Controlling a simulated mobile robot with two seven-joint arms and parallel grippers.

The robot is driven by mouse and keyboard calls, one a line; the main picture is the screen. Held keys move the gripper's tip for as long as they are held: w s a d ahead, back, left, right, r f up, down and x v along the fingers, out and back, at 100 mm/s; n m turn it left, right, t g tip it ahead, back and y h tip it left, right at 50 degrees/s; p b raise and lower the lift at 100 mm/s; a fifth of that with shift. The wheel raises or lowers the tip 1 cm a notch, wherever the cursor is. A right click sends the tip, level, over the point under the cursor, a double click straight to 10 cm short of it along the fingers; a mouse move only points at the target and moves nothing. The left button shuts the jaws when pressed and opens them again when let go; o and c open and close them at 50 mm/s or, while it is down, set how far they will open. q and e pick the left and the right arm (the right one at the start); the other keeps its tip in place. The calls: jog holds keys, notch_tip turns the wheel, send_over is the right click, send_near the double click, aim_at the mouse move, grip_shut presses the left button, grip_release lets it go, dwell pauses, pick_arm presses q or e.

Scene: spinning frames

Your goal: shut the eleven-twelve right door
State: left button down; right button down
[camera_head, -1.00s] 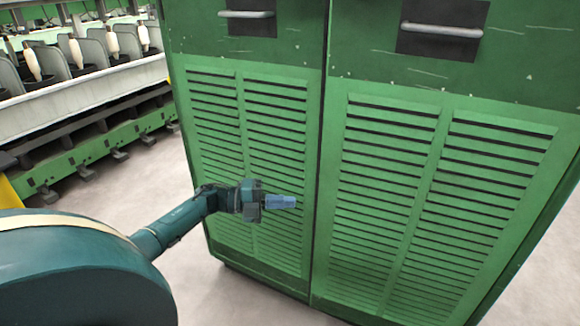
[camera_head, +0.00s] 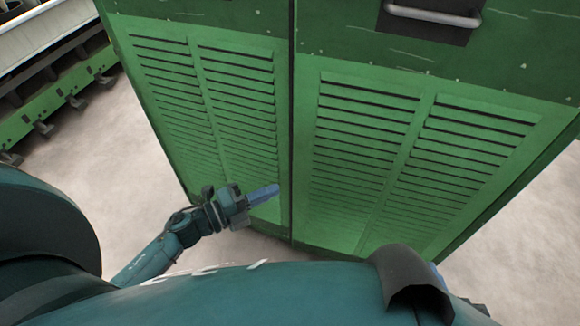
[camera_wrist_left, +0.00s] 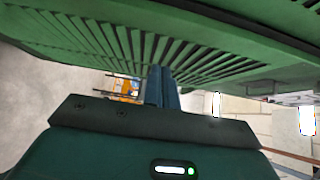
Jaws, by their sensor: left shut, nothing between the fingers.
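A tall green cabinet with two louvred doors fills the head view. The right door (camera_head: 370,160) has a grey bar handle (camera_head: 432,16) on a dark plate at its top. The left door (camera_head: 205,110) stands beside it across a dark vertical seam. No number label is legible, and I cannot tell whether either door stands slightly ajar. My left gripper (camera_head: 268,193) is shut and empty, in front of the left door's lower part, just left of the seam. In the left wrist view its blue fingers (camera_wrist_left: 161,86) point toward the green louvres (camera_wrist_left: 120,40); contact is unclear.
Pale floor (camera_head: 100,170) lies open left of the cabinet and at its lower right (camera_head: 515,230). A green-based spinning machine (camera_head: 50,95) runs along the upper left. My own teal body covers the bottom of the head view.

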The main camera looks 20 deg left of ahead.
pick_arm(q)
jog(key=w+d, duration=0.1)
jog(key=w, duration=0.1)
jog(key=w+d, duration=0.1)
jog(key=w, duration=0.1)
jog(key=w+d, duration=0.1)
jog(key=w, duration=0.1)
jog(key=shift+w+d, duration=0.1)
jog(key=shift+w, duration=0.8)
